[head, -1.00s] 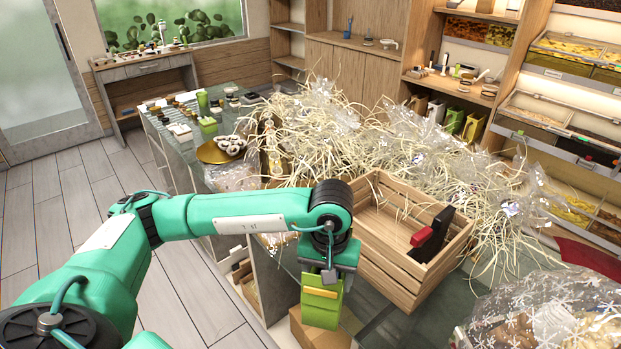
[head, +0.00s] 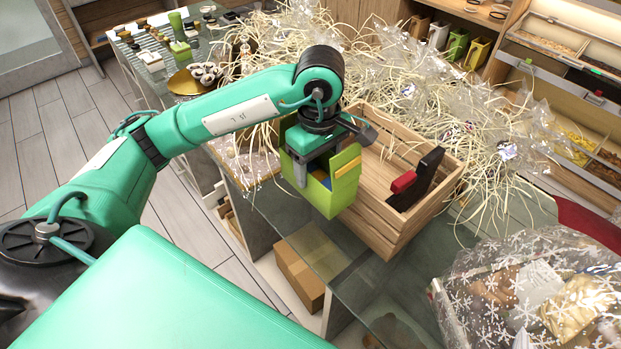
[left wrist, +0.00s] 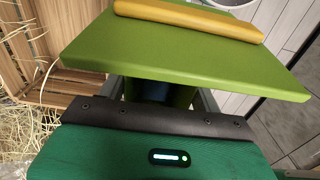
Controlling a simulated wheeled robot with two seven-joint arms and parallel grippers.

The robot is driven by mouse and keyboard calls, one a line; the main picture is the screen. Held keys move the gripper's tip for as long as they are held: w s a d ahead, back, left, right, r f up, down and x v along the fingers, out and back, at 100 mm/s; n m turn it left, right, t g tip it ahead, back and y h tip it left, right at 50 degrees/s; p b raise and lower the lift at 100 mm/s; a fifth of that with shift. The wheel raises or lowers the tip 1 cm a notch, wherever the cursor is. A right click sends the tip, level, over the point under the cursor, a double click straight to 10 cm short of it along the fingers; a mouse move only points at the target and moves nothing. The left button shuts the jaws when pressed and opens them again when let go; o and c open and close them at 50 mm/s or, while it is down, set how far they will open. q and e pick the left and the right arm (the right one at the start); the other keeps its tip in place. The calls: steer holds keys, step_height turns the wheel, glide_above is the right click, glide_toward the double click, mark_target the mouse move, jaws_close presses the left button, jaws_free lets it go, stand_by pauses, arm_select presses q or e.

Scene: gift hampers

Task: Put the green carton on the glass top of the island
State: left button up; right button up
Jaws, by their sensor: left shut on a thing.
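The green carton (head: 345,187) hangs in my left gripper (head: 318,165) at the centre of the head view, in front of the wooden crate's left end. It is bright green with a yellow strip. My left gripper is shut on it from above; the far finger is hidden. In the left wrist view, a broad green panel of the carton (left wrist: 185,55) fills the top, with a yellow roll-like strip along it. The island's glass top (head: 375,275) shows below and right of the carton. I cannot tell whether the carton touches anything. My right gripper is out of view.
The wooden crate (head: 385,222) stands beside the carton, with a black and red object (head: 420,180) in it. Straw and clear film cover the island behind. A snowflake-wrapped hamper (head: 540,290) fills the lower right. A cardboard box (head: 300,275) sits below glass level. Clear glass lies before the crate.

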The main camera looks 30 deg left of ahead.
arm_select(q)
steer(key=shift+f+p, duration=0.75)
steer(key=shift+f, duration=9.05)
steer(key=shift+f, duration=0.15)
steer(key=o, duration=1.1)
steer(key=shift+c, duration=0.2)
